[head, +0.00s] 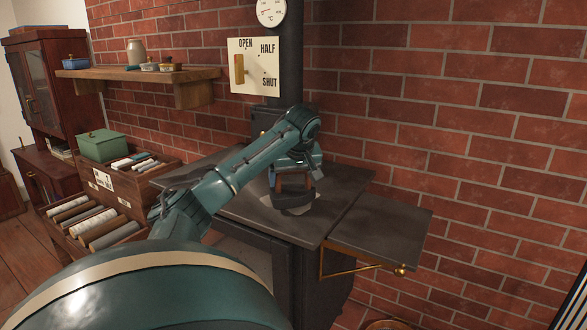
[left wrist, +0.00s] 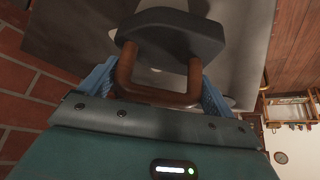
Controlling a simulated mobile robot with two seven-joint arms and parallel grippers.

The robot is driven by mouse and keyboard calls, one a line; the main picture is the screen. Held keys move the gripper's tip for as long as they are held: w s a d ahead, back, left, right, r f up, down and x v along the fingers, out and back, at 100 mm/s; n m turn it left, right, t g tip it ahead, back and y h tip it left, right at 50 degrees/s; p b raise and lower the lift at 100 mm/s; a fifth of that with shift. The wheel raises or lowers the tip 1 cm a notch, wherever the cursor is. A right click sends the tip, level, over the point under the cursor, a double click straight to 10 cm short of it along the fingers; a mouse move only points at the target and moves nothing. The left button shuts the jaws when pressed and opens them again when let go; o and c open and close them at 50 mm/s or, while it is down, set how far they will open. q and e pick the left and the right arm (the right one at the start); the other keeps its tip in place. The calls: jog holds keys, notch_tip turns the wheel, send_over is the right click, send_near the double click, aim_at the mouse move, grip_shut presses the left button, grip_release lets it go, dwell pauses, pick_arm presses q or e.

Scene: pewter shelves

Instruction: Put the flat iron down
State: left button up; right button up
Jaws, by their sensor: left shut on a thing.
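The flat iron (head: 294,200) has a dark body and a brown handle. In the head view it is at the stove top (head: 240,205), partly hidden by my left gripper (head: 296,174). In the left wrist view my left gripper (left wrist: 154,88) has its blue fingers at either side of the brown handle, shut on it. The iron's dark body (left wrist: 170,32) shows beyond the handle. I cannot tell whether the iron touches the stove top or hangs just above it. My right gripper is not in view.
A side shelf (head: 385,228) with a brass bracket extends from the stove's right and is bare. The stove pipe (head: 290,70) rises behind, near an OPEN/HALF/SHUT plate (head: 253,65). A rack of rolls (head: 95,222) and a green box (head: 101,146) stand left.

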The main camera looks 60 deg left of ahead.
pick_arm(q)
jog(key=shift+a+f, duration=0.1)
jog(key=shift+f, duration=0.4)
jog(key=shift+f, duration=0.1)
jog(key=o, duration=1.6)
jog(key=shift+f, duration=0.25)
jog(key=shift+o, duration=1)
jog(key=shift+r, duration=0.1)
jog(key=v, duration=1.2)
jog(key=shift+p, duration=0.4)
jog(key=shift+s+d, duration=0.1)
jog(key=shift+d, duration=0.1)
